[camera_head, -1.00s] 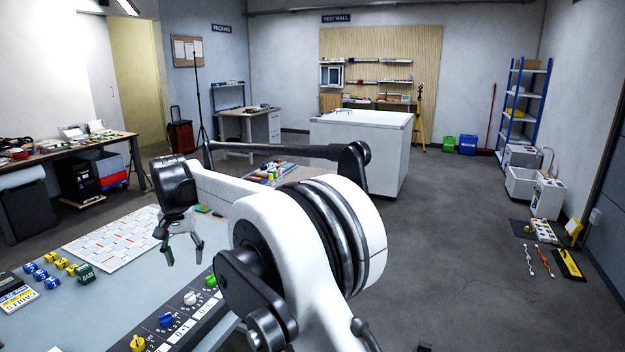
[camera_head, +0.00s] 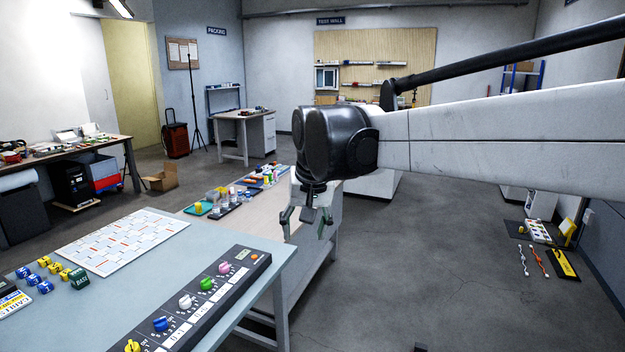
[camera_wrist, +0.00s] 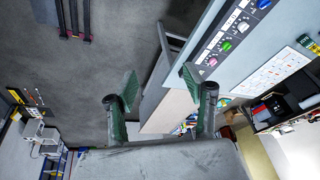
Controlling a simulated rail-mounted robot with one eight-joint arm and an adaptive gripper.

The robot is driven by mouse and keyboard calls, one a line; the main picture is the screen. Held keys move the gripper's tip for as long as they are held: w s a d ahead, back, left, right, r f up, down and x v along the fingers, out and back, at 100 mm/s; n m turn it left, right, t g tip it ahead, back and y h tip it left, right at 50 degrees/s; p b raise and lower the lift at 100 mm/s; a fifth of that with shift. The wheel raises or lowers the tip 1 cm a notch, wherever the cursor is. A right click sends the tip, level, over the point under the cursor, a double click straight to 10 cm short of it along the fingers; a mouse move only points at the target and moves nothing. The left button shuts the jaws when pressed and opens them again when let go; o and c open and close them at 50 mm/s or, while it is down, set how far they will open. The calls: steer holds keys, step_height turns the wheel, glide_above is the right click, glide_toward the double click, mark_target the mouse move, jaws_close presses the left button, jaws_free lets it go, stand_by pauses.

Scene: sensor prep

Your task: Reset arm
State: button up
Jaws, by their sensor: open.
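My gripper (camera_head: 309,222) hangs from my white arm near the middle of the head view, past the right edge of the blue-grey table. Its fingers are spread and nothing is between them. In the wrist view, my gripper (camera_wrist: 160,98) shows two green fingertips wide apart, with grey floor and table parts behind them. My forearm crosses the right side of the head view and hides part of the back of the room.
The blue-grey table (camera_head: 200,248) holds a knob panel (camera_head: 190,312), a white chart board (camera_head: 122,240) and small blue and yellow blocks. A second bench (camera_head: 250,210) with small items stands behind.

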steer(key=s+d+f+t, duration=0.2)
steer(key=s+d, duration=1)
steer(key=d, duration=0.1)
steer(key=s+d+f, duration=0.4)
steer(key=s, duration=0.2)
steer(key=s+d+f+m+t+h, duration=0.1)
steer(key=s+d+f, duration=0.3)
steer(key=s, duration=0.2)
steer(key=shift+s+d+t, duration=0.15)
steer(key=shift+d+t, duration=0.15)
stand_by(0.4)
